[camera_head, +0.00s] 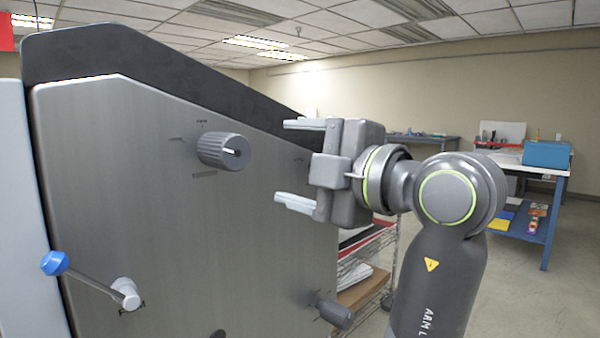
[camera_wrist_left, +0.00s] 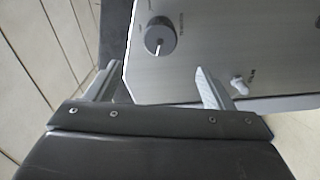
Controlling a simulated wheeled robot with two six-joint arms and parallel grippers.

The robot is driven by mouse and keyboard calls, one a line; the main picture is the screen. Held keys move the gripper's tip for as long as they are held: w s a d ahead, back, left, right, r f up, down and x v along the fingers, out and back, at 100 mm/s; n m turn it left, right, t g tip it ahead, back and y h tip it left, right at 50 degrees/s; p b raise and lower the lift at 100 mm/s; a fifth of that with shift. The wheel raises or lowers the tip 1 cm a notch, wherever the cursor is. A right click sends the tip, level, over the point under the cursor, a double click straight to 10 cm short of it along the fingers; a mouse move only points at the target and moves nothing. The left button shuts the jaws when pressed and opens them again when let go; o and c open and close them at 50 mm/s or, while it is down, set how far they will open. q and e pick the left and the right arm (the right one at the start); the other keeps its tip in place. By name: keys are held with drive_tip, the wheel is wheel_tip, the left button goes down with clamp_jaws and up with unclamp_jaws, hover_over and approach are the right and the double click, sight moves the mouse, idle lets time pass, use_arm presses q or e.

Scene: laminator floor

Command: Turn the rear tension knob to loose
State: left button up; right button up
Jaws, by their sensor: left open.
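A dark grey ribbed knob (camera_head: 222,151) sticks out of the upper part of the machine's metal side panel (camera_head: 130,200). Its white pointer mark points to the right in the head view. Small printed marks surround it, too small to read. The knob also shows in the left wrist view (camera_wrist_left: 160,36), ahead of the fingers, with its pointer toward them. My left gripper (camera_head: 283,160) is open and empty, to the right of the knob and apart from it. Its fingers (camera_wrist_left: 156,70) are spread in the wrist view. My right gripper is out of view.
A second dark knob (camera_head: 333,312) sits low on the panel's right. A crank with a blue ball (camera_head: 54,263) is at lower left. A wire rack (camera_head: 365,270) stands behind my arm. A blue-framed bench (camera_head: 530,225) is at far right, with open floor before it.

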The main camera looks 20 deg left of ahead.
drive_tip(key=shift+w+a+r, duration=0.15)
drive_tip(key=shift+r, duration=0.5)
